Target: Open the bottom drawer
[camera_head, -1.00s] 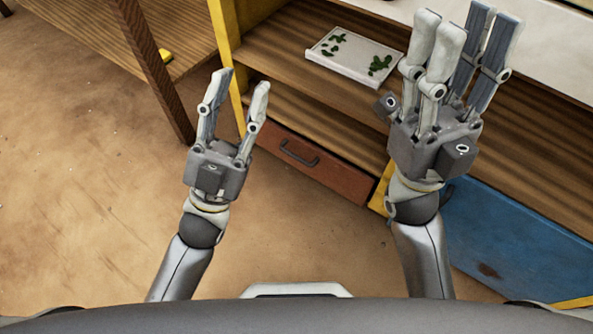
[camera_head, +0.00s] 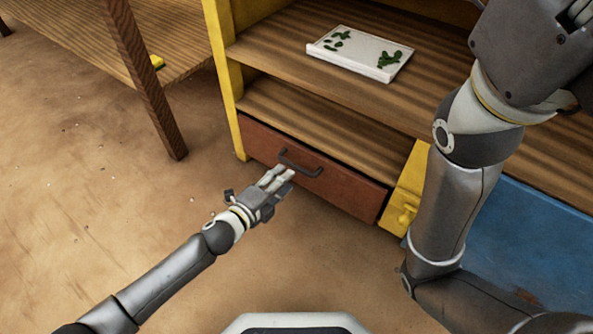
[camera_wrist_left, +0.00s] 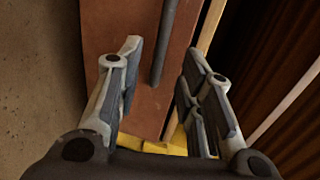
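The bottom drawer (camera_head: 345,187) is a reddish-brown front low in the shelf unit, and it looks shut. Its dark bar handle (camera_head: 300,163) is near the middle of the front. My left gripper (camera_head: 284,174) is just in front of the drawer, close to the handle. In the left wrist view the gripper (camera_wrist_left: 160,75) is open, with its fingers apart on either side of the handle (camera_wrist_left: 164,45); whether they touch it cannot be told. My right gripper (camera_head: 535,45) is raised at the upper right, its fingers cut off by the frame edge.
A white tray (camera_head: 335,62) with green leaf pieces lies on the shelf above. A wooden table leg (camera_head: 145,85) stands left. The floor before the drawer is clear.

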